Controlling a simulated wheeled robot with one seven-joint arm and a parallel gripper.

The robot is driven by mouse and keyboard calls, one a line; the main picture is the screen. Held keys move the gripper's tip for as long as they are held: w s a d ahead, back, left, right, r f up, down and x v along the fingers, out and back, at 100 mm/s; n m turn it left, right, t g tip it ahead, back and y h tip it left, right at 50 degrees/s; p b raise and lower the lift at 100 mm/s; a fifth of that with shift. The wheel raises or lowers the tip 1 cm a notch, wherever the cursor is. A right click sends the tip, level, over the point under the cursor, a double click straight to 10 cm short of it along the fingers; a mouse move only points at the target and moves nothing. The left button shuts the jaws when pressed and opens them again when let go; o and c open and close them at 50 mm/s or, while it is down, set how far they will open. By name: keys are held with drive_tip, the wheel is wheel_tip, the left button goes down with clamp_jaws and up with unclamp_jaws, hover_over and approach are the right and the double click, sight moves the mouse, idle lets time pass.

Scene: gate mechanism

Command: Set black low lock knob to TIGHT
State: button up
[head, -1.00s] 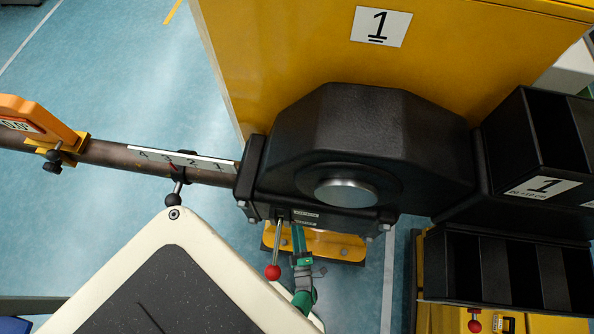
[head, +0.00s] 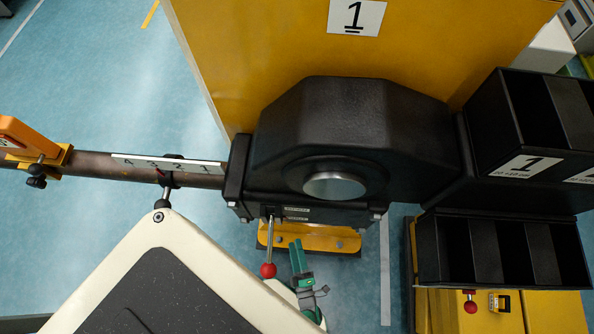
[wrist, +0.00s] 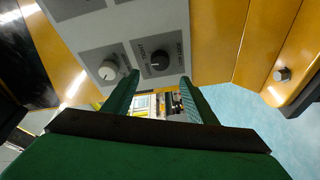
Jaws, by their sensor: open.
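In the wrist view, a black round knob (wrist: 158,60) sits on a grey panel, with small lettering around it that I cannot read surely. A pale pointer mark shows on it, but its exact setting is unclear. A light grey knob (wrist: 108,70) sits to its left. My gripper (wrist: 158,82) is open and empty, its green fingers either side of the black knob in the picture and apart from it. In the head view, my gripper (head: 296,246) is below the black housing (head: 350,130). The panel knobs are hidden there.
A lever with a red ball (head: 268,270) hangs just left of my gripper in the head view. A yellow bracket (head: 325,237) lies behind it. A pipe with a numbered scale (head: 168,164) runs left. Black bins (head: 500,245) stand at right.

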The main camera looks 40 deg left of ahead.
drive_tip(key=shift+v, duration=0.8)
drive_tip(key=shift+d, duration=0.1)
drive_tip(key=w+a+m+t+h, duration=0.2)
drive_tip(key=w+a+m+h, duration=0.1)
drive_tip(key=w+a+m, duration=0.4)
drive_tip(key=shift+w+a+r, duration=0.15)
drive_tip(key=shift+a, duration=0.6)
drive_tip(key=c, duration=1.1)
